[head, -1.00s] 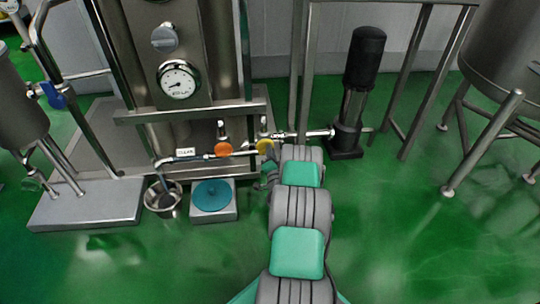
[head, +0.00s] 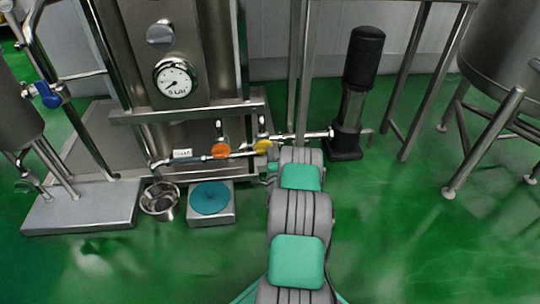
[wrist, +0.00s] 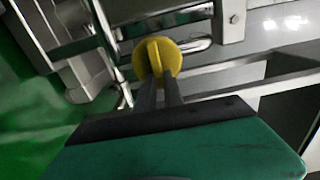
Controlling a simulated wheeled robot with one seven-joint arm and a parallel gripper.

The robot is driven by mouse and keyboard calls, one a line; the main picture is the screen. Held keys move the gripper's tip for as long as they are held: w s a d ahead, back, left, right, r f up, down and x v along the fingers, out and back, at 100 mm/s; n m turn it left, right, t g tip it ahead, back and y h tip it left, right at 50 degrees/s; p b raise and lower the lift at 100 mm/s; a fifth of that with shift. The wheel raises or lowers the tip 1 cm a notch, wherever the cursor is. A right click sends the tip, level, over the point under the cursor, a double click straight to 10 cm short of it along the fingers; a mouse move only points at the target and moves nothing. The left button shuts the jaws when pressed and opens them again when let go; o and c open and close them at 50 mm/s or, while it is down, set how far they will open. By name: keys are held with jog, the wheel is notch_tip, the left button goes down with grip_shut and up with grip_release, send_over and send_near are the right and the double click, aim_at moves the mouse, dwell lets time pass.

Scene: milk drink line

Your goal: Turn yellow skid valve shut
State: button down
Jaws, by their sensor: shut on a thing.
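The yellow valve (head: 263,146) is a round yellow handle on the steel pipe at the front of the skid. It also shows in the wrist view (wrist: 143,62), where a raised bar runs across its face. My gripper (wrist: 160,84) is shut on the yellow valve, with its two dark fingers on either side of the bar. In the head view my arm hides most of the gripper.
An orange valve (head: 221,150) sits on the same pipe just to the left. A steel bucket (head: 161,201) and a scale with a blue round plate (head: 209,198) stand on the floor below. A black pump (head: 363,60) stands to the right. Green floor is clear at front right.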

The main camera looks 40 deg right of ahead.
jog(key=shift+s+f, duration=0.1)
jog(key=c, duration=1.5)
grip_release()
jog(key=shift+o, duration=0.2)
jog(key=p+v, duration=0.1)
jog(key=v, duration=0.6)
jog(key=shift+s+a, duration=0.3)
